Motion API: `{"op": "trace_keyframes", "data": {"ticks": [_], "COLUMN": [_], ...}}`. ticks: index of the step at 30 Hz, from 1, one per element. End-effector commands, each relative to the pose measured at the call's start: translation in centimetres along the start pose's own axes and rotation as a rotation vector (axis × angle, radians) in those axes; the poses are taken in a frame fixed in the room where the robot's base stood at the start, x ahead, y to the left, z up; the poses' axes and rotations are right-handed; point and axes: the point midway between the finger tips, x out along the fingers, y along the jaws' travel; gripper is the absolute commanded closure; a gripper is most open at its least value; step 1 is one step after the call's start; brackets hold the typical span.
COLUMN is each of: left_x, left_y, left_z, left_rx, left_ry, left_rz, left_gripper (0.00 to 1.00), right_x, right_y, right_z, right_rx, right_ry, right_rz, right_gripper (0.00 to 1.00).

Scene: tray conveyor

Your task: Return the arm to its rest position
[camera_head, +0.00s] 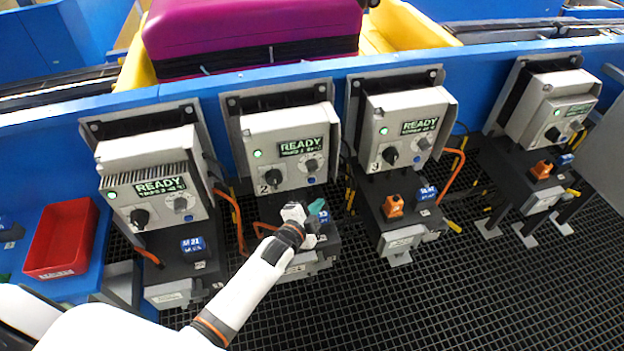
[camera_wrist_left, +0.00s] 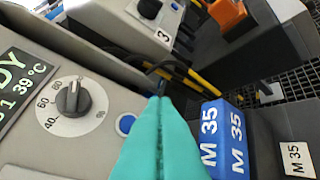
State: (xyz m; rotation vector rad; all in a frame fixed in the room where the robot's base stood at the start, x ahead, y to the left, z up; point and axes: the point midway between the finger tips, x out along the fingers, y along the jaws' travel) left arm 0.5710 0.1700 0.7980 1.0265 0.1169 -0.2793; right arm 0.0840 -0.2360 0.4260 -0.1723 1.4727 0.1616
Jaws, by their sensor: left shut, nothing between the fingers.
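My left arm reaches in from the lower left to the second control box (camera_head: 290,150). My left gripper (camera_head: 318,208) is in front of that box, low, over the dark shelf below its panel. In the left wrist view its teal fingers (camera_wrist_left: 160,125) are shut with nothing between them. A blue block marked M 35 (camera_wrist_left: 222,135) stands just right of the fingers in that view, and I cannot tell whether they touch. A dial (camera_wrist_left: 73,98) and a blue button (camera_wrist_left: 126,124) are to their left. My right gripper is not in view.
Other READY boxes stand left (camera_head: 155,180) and right (camera_head: 408,125), with blocks on shelves below, including an orange block (camera_head: 393,206). Orange and yellow cables run between them. A red bin (camera_head: 62,238) is at left. A magenta suitcase (camera_head: 250,30) lies behind. Dark grating floor (camera_head: 450,300) is open in front.

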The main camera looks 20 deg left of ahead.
Motion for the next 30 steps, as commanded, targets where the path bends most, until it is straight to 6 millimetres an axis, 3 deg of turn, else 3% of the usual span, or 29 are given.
{"op": "trace_keyframes", "data": {"ticks": [22,26,30], "left_x": [-0.2,-2.1,-7.0], "left_y": [-0.1,-0.9,-2.3], "left_z": [-0.1,-0.4,-0.9], "left_rx": [-0.01,-0.097,-0.296], "left_ry": [0.007,0.07,0.227], "left_rz": [-0.007,-0.071,-0.199], "left_gripper": [1.0,1.0,1.0], "right_x": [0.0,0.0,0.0], "right_y": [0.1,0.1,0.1], "right_z": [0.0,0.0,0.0], "right_rx": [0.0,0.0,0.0], "right_ry": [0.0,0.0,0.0], "right_rz": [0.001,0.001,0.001], "right_gripper": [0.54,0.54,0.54]}}
